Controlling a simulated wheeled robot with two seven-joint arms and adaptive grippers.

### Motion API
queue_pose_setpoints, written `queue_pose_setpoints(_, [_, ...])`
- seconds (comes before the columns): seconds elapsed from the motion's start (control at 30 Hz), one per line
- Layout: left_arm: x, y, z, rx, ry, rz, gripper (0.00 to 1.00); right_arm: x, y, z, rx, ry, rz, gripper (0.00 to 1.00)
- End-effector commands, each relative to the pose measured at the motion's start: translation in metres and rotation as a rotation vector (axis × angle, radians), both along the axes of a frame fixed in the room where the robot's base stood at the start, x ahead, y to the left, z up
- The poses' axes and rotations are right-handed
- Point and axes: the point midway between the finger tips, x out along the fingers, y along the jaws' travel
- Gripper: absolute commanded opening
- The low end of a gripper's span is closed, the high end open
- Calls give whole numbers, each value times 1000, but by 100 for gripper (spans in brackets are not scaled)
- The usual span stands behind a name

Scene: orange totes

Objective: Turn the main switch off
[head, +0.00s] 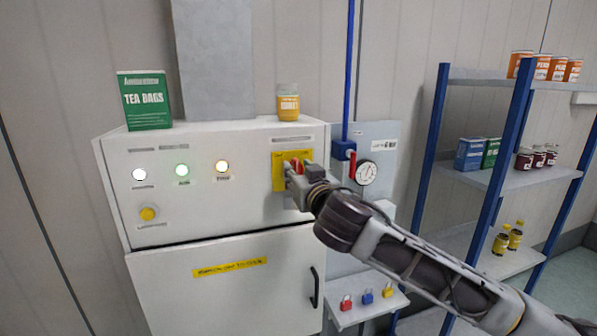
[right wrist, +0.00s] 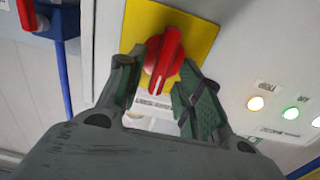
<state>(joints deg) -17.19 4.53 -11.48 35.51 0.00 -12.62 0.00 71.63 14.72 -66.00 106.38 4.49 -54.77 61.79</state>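The main switch is a red rotary knob (right wrist: 163,58) on a yellow plate (right wrist: 197,28), set in the white cabinet front. In the head view the red knob (head: 297,166) shows partly behind my right gripper (head: 294,178), on the yellow plate (head: 278,172). In the right wrist view my right gripper (right wrist: 158,80) has its two fingers apart, one on each side of the knob. Gaps seem to show between fingers and knob; contact is not clear. The knob's white line points toward the gripper's palm. My left gripper is not in view.
The white cabinet (head: 222,204) carries a tea bags box (head: 145,101) and a yellow jar (head: 288,103) on top. Three lit lamps and a yellow button (head: 148,214) are on its front. Right of it are a red-handled valve (head: 352,166), a gauge (head: 367,173) and blue-framed shelves (head: 480,167).

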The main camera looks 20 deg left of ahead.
Motion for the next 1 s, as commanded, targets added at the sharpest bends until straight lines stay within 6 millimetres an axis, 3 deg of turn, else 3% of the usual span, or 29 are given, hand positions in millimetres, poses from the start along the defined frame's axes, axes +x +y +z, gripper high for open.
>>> queue_pose_setpoints(0.4, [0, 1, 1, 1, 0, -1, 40, 3, 2, 0, 0, -1, 0, 36])
queue_pose_setpoints(0.7, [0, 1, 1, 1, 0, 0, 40, 3, 2, 0, 0, -1, 0, 0])
queue_pose_setpoints(1.0, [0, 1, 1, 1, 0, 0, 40, 3, 2, 0, -4, -3, 0, 0])
